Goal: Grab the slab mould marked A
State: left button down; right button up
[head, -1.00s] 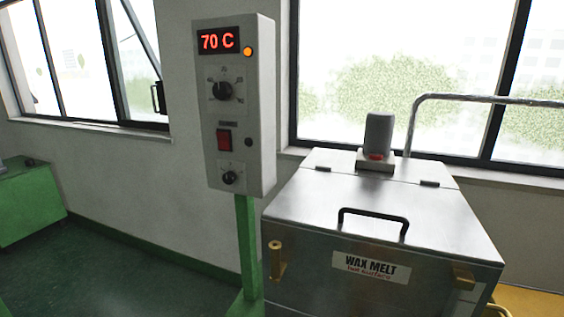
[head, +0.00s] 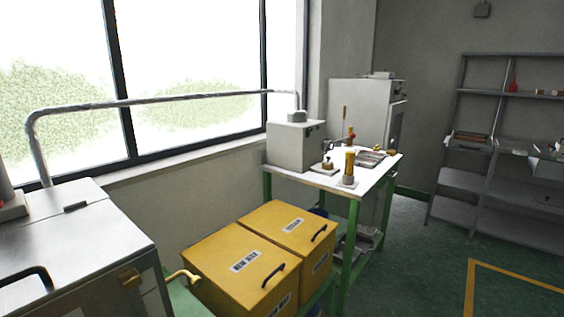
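I cannot make out a slab mould marked A in the head view. Flat grey metal pieces (head: 371,157) lie on the white-topped workbench (head: 318,178), too small to read any mark. Small items also sit on the grey shelf rack (head: 465,187) at the right, too small to identify. Neither of my grippers is in view.
The wax melt tank (head: 85,245) stands at the near left. Two yellow bins (head: 215,262) sit between it and the bench. A grey cabinet (head: 362,108) stands behind the bench. The green floor (head: 405,265) at the right is open, with a yellow line.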

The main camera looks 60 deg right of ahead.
aim_at(362, 161)
jog(key=z, duration=2.55)
jog(key=k, duration=0.1)
jog(key=i+l+z, duration=0.5)
jog(key=i+z, duration=0.15)
jog(key=i+l, duration=0.1)
jog(key=i, duration=0.95)
jog(key=i+l, duration=0.1)
jog(key=i, duration=0.95)
